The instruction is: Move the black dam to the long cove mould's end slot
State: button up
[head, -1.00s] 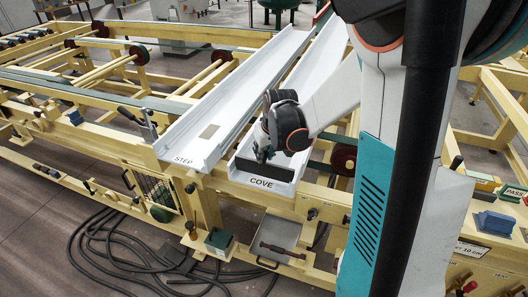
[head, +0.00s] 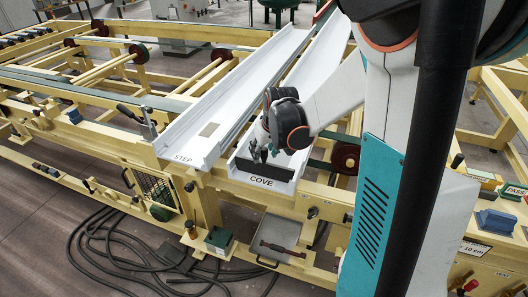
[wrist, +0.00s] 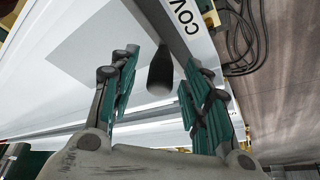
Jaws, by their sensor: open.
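The black dam (head: 270,171) stands across the near end of the long white cove mould (head: 312,72), just behind the COVE label. It looks seated in the end slot, though its lower edge is hidden. In the wrist view the dam (wrist: 160,18) is a dark bar beyond the fingers, and a black rounded knob (wrist: 160,70) shows between the fingertips. My gripper (head: 260,152) is just above and behind the dam. In the wrist view my gripper (wrist: 153,75) has its green-padded fingers spread, with a gap on each side of the knob.
The white step mould (head: 232,95) lies left alongside the cove mould. A grey tray (head: 278,237) with a red-handled tool hangs below the cove end. Yellow frame rails (head: 100,140) surround the moulds.

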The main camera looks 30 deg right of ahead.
jog(key=v, duration=1.1)
jog(key=shift+r, duration=0.2)
jog(key=shift+s, duration=0.15)
jog(key=shift+a, duration=0.1)
